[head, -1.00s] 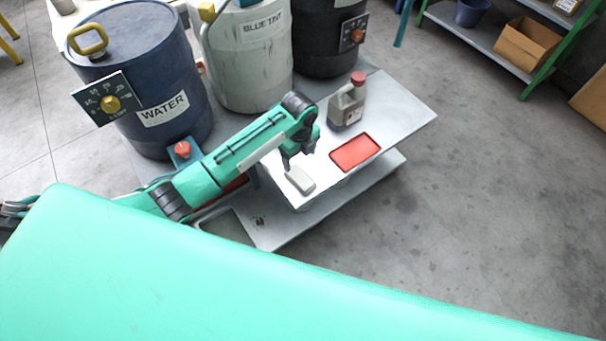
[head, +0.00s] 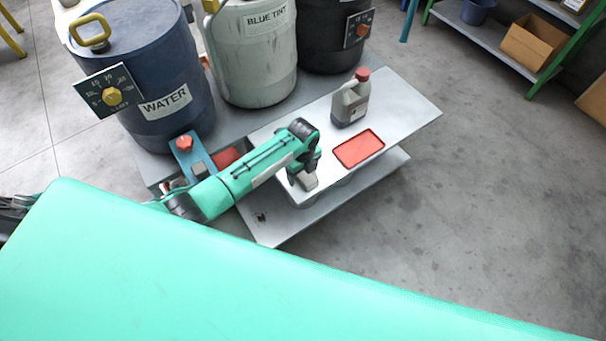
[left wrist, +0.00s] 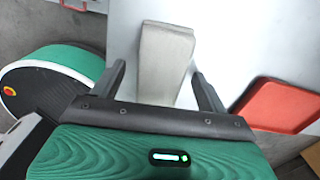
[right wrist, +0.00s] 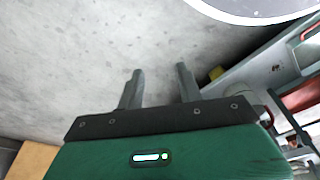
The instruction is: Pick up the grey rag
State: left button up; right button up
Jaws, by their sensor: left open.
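The grey rag (left wrist: 165,55) is a folded, pale grey oblong on the light bench top (head: 405,110). In the head view the rag (head: 308,184) is mostly covered by my left gripper (head: 301,176). In the left wrist view my left gripper (left wrist: 158,72) is open, with one finger on each side of the rag's near part. The rag lies between the fingers and its far end extends beyond them. I cannot tell whether a finger touches it. My right gripper (right wrist: 159,73) is open and empty over bare grey floor.
A red tray (head: 359,149) lies right of the rag, and a grey bottle with a red cap (head: 351,100) stands behind it. Large barrels, one marked WATER (head: 150,75) and one marked BLUE TINT (head: 255,60), stand at the back. The floor to the right is open.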

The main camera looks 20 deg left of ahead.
pick_arm(q)
jog(key=shift+c, duration=0.3)
jog(key=c, duration=1)
pick_arm(e)
jog(key=shift+s+f, duration=0.1)
jog(key=shift+f, duration=0.05)
